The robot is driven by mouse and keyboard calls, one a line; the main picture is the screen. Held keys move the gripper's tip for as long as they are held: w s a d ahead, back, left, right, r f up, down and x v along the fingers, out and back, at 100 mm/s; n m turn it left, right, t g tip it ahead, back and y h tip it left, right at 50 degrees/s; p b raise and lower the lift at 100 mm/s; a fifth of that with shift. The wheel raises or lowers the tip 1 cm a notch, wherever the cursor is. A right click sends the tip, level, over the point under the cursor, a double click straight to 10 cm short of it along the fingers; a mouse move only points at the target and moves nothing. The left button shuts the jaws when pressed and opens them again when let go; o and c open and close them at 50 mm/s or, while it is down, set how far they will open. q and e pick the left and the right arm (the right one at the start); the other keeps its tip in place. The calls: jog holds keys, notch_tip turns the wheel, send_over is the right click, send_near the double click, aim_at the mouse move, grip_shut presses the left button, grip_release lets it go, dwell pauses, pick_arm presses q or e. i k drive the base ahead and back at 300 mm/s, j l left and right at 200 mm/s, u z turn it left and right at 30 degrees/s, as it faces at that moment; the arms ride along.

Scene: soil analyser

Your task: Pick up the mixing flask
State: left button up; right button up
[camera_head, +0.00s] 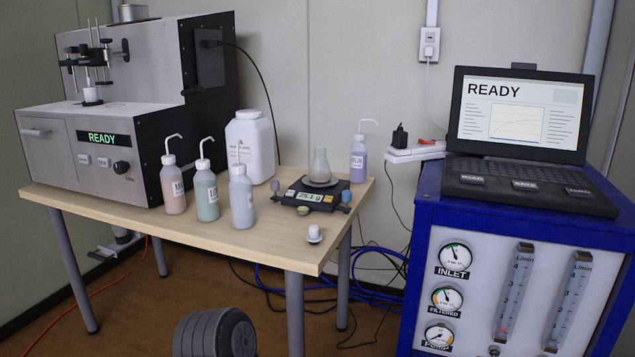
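The balance sits near the right end of the wooden table (262,238). Neither of my grippers shows in the head view, and nothing is touching the flask.
Several wash bottles (206,195) stand left of the balance, with a large white jug (250,148) behind. A lilac wash bottle (358,160) stands right of the flask. The analyser (130,110) fills the table's left; a blue cabinet with a laptop (525,130) stands right.

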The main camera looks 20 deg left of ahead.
aim_at(319, 172)
jog(key=i+j, duration=0.1)
jog(key=j, duration=0.2)
jog(key=i+j, duration=0.1)
jog(key=j, duration=0.25)
jog(key=i+j, duration=0.1)
jog(key=j, duration=0.2)
jog(key=i+j, duration=0.1)
jog(key=j, duration=0.2)
jog(key=i+j+z, duration=0.1)
jog(key=j+z, duration=0.25)
jog(key=l+z, duration=0.1)
jog(key=z, duration=0.85)
